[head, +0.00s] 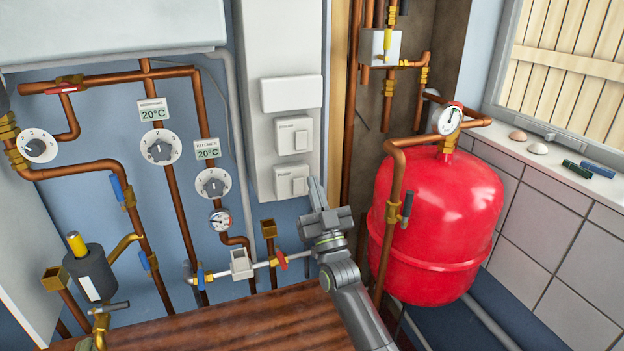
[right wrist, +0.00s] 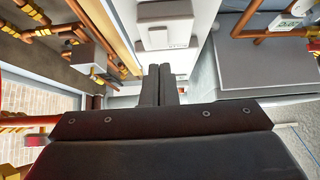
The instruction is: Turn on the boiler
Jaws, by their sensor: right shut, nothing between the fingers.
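A white panel (head: 257,40) carries two white switch plates, an upper switch (head: 294,136) and a lower switch (head: 291,181). Their labels are too small to read. My right gripper (head: 316,184) is shut and empty, fingers pointing up, just right of the lower switch in the head view. I cannot tell whether it touches the plate. In the right wrist view its two fingers (right wrist: 159,70) lie together, with a pale switch box (right wrist: 168,38) beyond them. A large white casing (head: 110,25), possibly the boiler, hangs at the upper left. My left gripper is not in view.
A red tank (head: 440,222) with a gauge (head: 448,119) stands right of my arm. Copper pipes with valves and dials (head: 160,147) cover the left wall. A red-handled valve (head: 281,259) sits below the panel. A wooden surface (head: 230,325) lies in front.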

